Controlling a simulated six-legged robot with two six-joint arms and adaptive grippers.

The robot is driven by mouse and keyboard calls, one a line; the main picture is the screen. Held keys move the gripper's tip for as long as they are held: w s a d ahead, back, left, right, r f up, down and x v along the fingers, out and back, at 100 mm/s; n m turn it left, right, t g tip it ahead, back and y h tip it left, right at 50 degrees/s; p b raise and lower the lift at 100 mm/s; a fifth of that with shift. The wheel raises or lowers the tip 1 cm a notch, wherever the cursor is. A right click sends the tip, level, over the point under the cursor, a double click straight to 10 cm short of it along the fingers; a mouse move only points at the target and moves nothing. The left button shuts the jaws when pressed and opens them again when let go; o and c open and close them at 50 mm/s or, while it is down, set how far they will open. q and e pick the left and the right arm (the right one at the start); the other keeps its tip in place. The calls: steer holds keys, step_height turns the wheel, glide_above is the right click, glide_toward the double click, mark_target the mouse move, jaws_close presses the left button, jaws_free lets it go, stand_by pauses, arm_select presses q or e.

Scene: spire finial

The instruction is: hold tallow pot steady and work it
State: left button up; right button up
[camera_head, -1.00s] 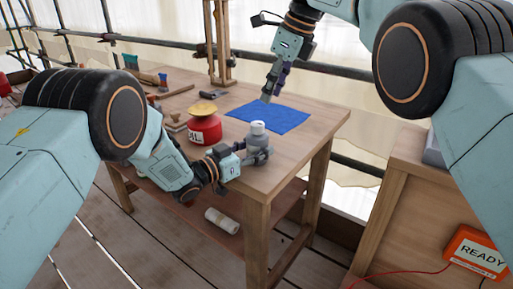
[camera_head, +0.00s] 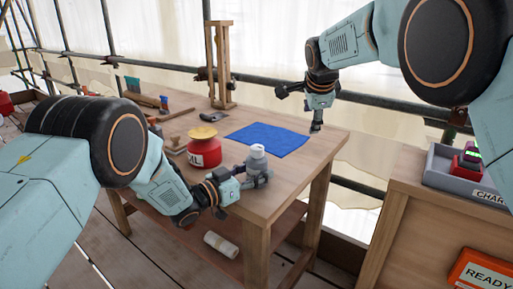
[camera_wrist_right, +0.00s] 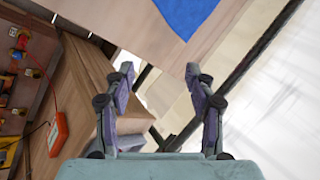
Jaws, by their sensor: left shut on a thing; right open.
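The tallow pot (camera_head: 257,152), a small grey jar with a whitish top, stands upright near the front edge of the wooden table. My left gripper (camera_head: 256,174) is shut around its lower body from the left, and the fingers hide part of it. My right gripper (camera_head: 316,127) is over the table's right end, to the right of the pot and apart from it, pointing down. In the right wrist view my right gripper (camera_wrist_right: 160,72) is open, with nothing between its fingers.
A blue cloth (camera_head: 268,139) lies behind the pot. A red pot (camera_head: 204,153) with a yellow top and partly readable lettering stands left of it. A wooden frame (camera_head: 220,65) and tools are at the back. A side bench (camera_head: 410,200) holds a grey charging tray (camera_head: 450,175).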

steer(key=d+n+t, duration=0.2)
steer(key=n, duration=0.1)
steer(key=n+t+y, duration=0.1)
steer(key=n+y, duration=0.8)
steer(key=n, duration=1.3)
glide_toward(258, 147)
steer(key=x, duration=1)
steer(key=shift+w+a+f, duration=0.1)
steer(key=shift+w+a, duration=0.1)
steer(key=shift+w, duration=0.05)
steer(key=shift+c, duration=0.4)
jaws_close()
